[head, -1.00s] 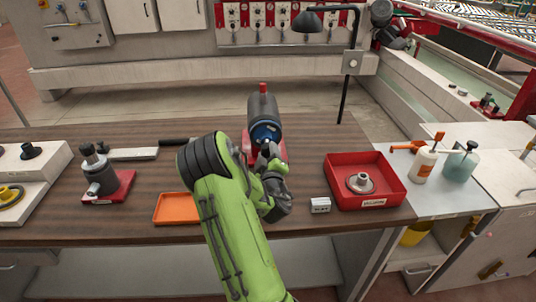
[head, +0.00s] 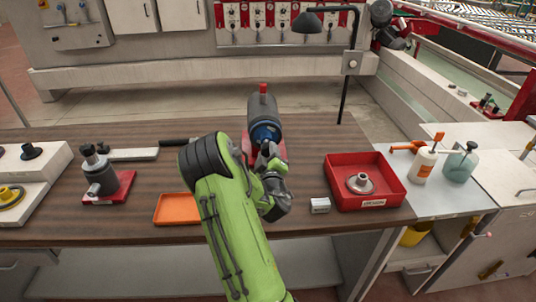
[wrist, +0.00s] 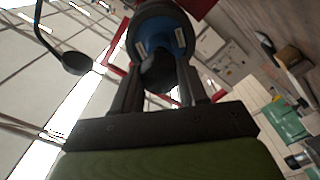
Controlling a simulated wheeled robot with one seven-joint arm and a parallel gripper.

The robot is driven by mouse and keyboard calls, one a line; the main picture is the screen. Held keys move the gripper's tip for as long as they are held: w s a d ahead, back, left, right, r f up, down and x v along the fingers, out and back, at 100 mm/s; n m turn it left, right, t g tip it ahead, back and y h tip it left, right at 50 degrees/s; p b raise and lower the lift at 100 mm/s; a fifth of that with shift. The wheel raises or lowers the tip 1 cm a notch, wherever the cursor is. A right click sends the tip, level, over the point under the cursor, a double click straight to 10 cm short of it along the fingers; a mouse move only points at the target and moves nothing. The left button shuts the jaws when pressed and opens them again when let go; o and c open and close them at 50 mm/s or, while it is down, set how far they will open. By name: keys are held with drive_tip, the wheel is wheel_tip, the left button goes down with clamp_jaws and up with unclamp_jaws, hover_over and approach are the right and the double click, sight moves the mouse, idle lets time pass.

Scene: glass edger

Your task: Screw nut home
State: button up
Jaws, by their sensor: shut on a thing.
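A dark grey motor-like spindle unit (head: 263,108) with a blue front ring (head: 266,132) and a red cap stands on a red base (head: 281,150) on the bench. In the wrist view its blue ring (wrist: 178,38) faces my gripper. My gripper (head: 267,152) is at the front of the spindle. In the wrist view its two fingers (wrist: 160,85) are shut on a dark nut (wrist: 159,70) in front of the blue ring. The nut's thread and seating are hidden, so I cannot tell whether a gap is left.
A red tray (head: 333,178) holding a grey flanged part (head: 360,183) is at right, beside a small white block (head: 320,205). An orange tray (head: 176,209) lies left of my arm. A black lamp (head: 309,22) stands behind. Bottles (head: 425,163) stand far right.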

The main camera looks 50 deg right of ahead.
drive_tip(key=shift+p+x, duration=0.75)
drive_tip(key=shift+x, duration=0.4)
